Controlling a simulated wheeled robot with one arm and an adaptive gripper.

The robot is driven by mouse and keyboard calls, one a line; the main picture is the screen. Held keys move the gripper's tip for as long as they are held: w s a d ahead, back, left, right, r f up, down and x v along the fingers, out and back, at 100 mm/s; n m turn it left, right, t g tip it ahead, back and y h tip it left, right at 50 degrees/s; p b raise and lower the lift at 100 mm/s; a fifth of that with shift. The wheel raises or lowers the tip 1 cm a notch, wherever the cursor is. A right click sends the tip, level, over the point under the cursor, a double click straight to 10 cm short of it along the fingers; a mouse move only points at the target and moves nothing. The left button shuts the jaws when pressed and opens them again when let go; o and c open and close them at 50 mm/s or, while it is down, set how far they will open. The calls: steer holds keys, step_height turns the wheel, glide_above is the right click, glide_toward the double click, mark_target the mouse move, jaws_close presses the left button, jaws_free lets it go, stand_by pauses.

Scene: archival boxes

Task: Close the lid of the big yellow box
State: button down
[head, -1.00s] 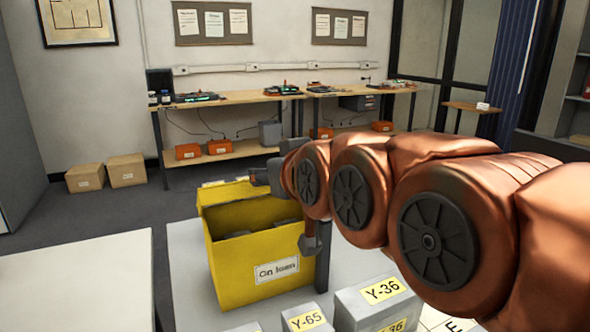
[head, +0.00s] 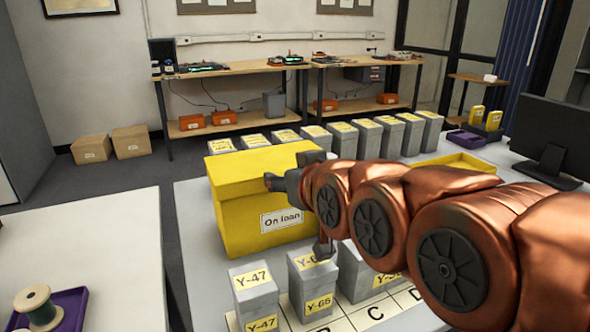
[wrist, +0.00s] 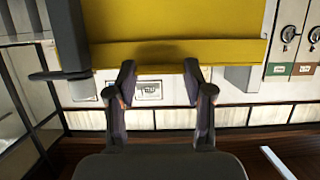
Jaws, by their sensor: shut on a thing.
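The big yellow box (head: 236,225) stands on the table in the head view, with an "On loan" label on its front. Its yellow lid (head: 245,165) lies over the top, and the inside is hidden. My gripper (head: 270,182) is at the lid's front edge, partly hidden by my wrist. In the wrist view the yellow lid (wrist: 180,52) spans the upper middle, and the fingers of my gripper (wrist: 158,82) reach its edge with a gap showing between them. The exact contact is hard to see.
Grey boxes with yellow labels, such as Y-47 (head: 254,292), stand in front of the yellow box. A row of grey boxes (head: 344,137) stands behind it. A yellow tray (head: 455,163) and a monitor (head: 552,135) are to the right. A white table (head: 110,235) is at left.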

steer(key=shift+f, duration=0.2)
steer(key=shift+c, duration=2.2)
jaws_free()
steer(key=shift+r, duration=0.1)
steer(key=shift+r, duration=0.1)
step_height(320, 180, up, 10)
